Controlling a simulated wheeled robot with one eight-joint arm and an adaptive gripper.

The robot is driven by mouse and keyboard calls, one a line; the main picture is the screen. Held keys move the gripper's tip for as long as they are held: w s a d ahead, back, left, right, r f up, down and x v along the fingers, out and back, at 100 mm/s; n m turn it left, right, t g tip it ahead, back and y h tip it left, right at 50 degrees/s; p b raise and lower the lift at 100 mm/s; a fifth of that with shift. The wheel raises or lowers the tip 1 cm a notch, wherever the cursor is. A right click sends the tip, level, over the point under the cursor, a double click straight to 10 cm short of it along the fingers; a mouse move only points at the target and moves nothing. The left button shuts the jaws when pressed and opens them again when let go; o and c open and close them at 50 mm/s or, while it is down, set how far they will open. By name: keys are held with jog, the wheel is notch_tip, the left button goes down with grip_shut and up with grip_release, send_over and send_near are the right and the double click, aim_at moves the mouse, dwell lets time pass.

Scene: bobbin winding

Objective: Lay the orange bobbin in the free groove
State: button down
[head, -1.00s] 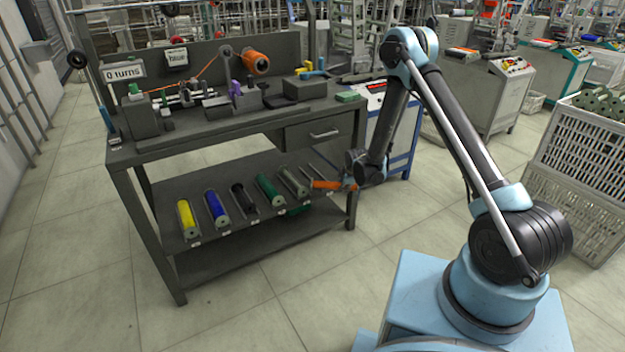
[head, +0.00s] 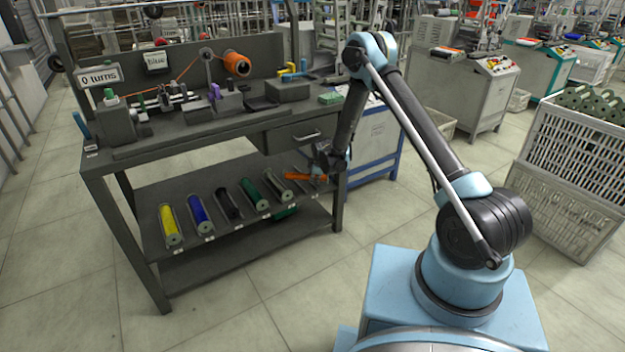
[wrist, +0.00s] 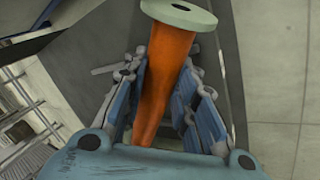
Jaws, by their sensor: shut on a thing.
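The orange bobbin (head: 304,178) is held at the right end of the tilted lower shelf (head: 262,222) of the bench. In the wrist view the bobbin (wrist: 171,75) runs lengthwise between the blue finger pads, its pale flange toward the top. My gripper (wrist: 170,95) is shut on it. In the head view my gripper (head: 322,170) is at the shelf's right end, partly hidden by the arm. Grooves hold yellow (head: 169,224), blue (head: 199,213), black (head: 228,203), green (head: 255,193) and grey (head: 278,184) bobbins. Whether the bobbin touches the groove beneath is unclear.
The bench top (head: 190,137) with its winder and an orange thread spool (head: 237,64) overhangs the shelf. A drawer (head: 294,134) and the bench's right leg (head: 339,200) stand close to my gripper. Open floor lies in front.

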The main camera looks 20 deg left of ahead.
jog(key=shift+w+d+f, duration=0.15)
jog(key=shift+w+f, duration=0.5)
jog(key=shift+w, duration=0.2)
jog(key=shift+s+a+f, duration=0.15)
jog(key=shift+s+a, duration=0.15)
jog(key=shift+a, duration=0.05)
jog(key=shift+f, duration=0.5)
jog(key=c, duration=1.3)
grip_release()
jog(key=shift+r, duration=0.45)
jog(key=v, duration=1.2)
jog(key=shift+s+r, duration=0.1)
jog(key=shift+s, duration=0.05)
